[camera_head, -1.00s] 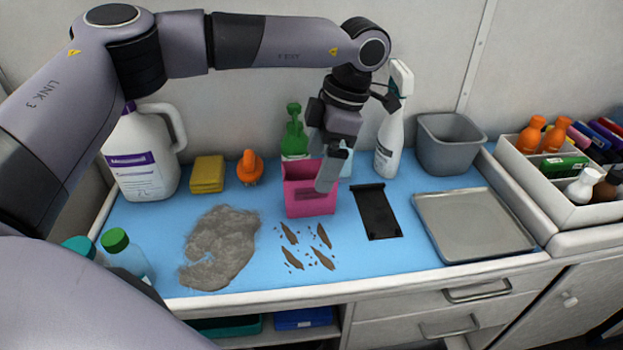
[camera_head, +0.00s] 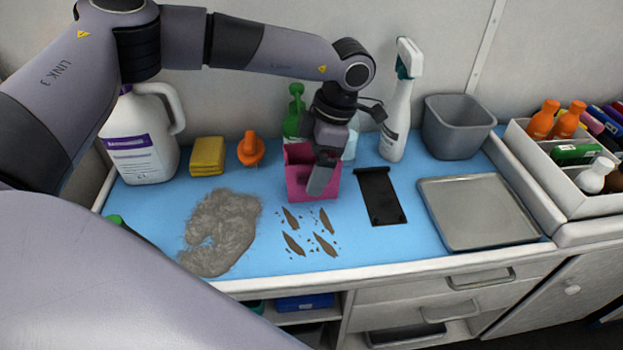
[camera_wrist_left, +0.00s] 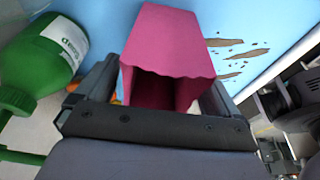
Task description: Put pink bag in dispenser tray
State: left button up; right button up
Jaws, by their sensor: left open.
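The pink bag (camera_head: 298,180) stands upright and open-topped on the blue mat, near the middle of the counter. My left gripper (camera_head: 320,178) is low over it, pointing down, with its jaws open. In the left wrist view the bag (camera_wrist_left: 168,45) lies between the two spread fingers, its wavy open rim facing the camera; contact cannot be told. A flat black tray (camera_head: 380,196) lies just right of the bag, and a grey metal tray (camera_head: 478,213) lies farther right. I cannot tell which is the dispenser tray. My right gripper is not in view.
A green bottle (camera_head: 295,115) stands close behind the bag, and a white spray bottle (camera_head: 397,115) behind the black tray. A grey bin (camera_head: 455,125) is at back right. Grey fur (camera_head: 222,230) and brown scraps (camera_head: 293,243) lie in front. A white jug (camera_head: 140,140) stands at left.

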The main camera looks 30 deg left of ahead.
pick_arm(q)
jog(key=c, duration=1.1)
jog(key=shift+r, duration=0.1)
jog(key=shift+c, duration=0.2)
